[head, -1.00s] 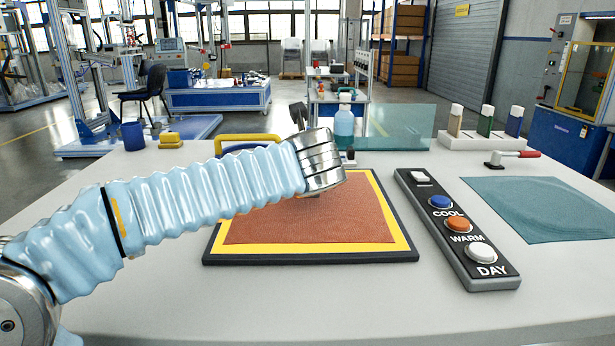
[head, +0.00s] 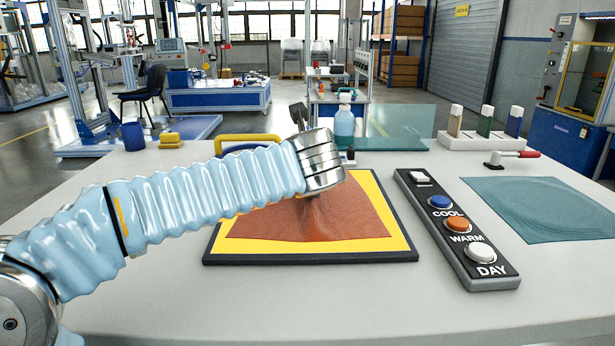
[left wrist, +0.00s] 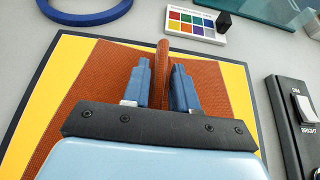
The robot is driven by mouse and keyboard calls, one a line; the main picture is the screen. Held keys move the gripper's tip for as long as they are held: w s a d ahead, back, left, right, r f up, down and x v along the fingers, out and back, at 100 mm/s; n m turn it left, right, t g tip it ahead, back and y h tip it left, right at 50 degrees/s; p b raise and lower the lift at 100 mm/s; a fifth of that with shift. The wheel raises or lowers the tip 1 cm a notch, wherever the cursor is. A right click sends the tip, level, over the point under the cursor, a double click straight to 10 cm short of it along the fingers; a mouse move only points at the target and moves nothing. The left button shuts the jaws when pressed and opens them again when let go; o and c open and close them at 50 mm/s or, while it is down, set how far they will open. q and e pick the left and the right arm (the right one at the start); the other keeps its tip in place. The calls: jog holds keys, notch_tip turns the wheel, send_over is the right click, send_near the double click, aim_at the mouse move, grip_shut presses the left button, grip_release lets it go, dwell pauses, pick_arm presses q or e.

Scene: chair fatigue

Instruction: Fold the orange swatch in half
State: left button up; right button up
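The orange swatch (head: 300,223) lies on the yellow board with a dark border (head: 237,252), its middle drawn up into a crease beneath my left wrist. In the left wrist view, a raised ridge of the swatch (left wrist: 162,60) stands between the two blue fingers of my left gripper (left wrist: 161,80), which is shut on it. Yellow shows along both sides of the swatch. In the head view, my left arm hides the swatch's far left part, and the fingers are mostly hidden. My right gripper is in neither view.
A button panel (head: 458,232) stands right of the board, and a teal cloth (head: 548,208) lies farther right. The table's front is clear.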

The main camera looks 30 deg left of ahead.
aim_at(309, 204)
pick_arm(q)
jog(key=shift+f, duration=0.25)
grip_shut()
jog(key=o, duration=1.2)
grip_release()
jog(key=shift+c, duration=0.2)
jog(key=shift+s+f, duration=0.1)
jog(key=shift+s+d, duration=0.65)
jog(key=shift+s, duration=0.4)
jog(key=shift+s+d, duration=0.65)
jog(key=shift+s, duration=0.35)
jog(key=shift+s+d, duration=0.65)
jog(key=shift+s, duration=0.4)
notch_tip(309, 204, up, 8)
jog(key=p, duration=0.7)
jog(key=shift+f, duration=0.15)
jog(key=shift+r, duration=0.9)
